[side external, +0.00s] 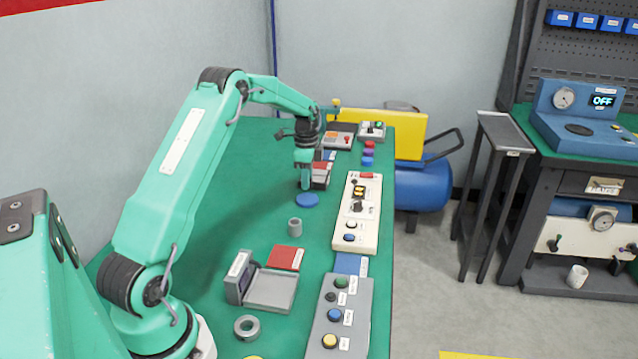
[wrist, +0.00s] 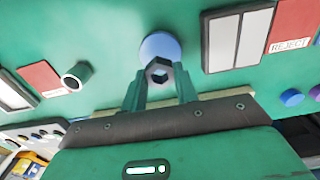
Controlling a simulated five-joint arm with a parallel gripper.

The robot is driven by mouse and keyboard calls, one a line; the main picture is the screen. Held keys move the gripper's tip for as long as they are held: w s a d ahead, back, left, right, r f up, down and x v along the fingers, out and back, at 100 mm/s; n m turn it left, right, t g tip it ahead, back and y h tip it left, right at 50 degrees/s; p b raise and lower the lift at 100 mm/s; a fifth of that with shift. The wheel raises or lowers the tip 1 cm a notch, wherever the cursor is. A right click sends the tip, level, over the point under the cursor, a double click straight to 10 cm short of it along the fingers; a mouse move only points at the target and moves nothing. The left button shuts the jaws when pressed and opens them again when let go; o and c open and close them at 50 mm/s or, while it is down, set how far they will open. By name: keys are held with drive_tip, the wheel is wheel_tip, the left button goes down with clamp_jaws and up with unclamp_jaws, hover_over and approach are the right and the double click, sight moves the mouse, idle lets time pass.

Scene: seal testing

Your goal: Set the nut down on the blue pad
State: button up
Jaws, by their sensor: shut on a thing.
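My gripper (wrist: 160,82) is shut on a grey hex nut (wrist: 158,71), held between the two fingertips in the wrist view. The blue pad (wrist: 160,46) is a round disc on the green table, just beyond the nut in that view, and the nut overlaps its near edge there. In the side view my gripper (side external: 305,186) points down over the far edge of the blue pad (side external: 307,201). The nut cannot be made out in the side view. I cannot tell the exact height of the nut above the pad.
A grey hollow cylinder (side external: 295,227) stands on the green table nearer the camera. A cream button panel (side external: 356,213) runs along the right edge.

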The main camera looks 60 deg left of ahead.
sight(307, 198)
drive_tip(key=shift+f, duration=2.05)
drive_tip(key=shift+f, duration=0.15)
drive_tip(key=o, duration=1)
wheel_tip(307, 198, up, 12)
drive_tip(key=shift+r, duration=0.2)
drive_tip(key=shift+r, duration=0.1)
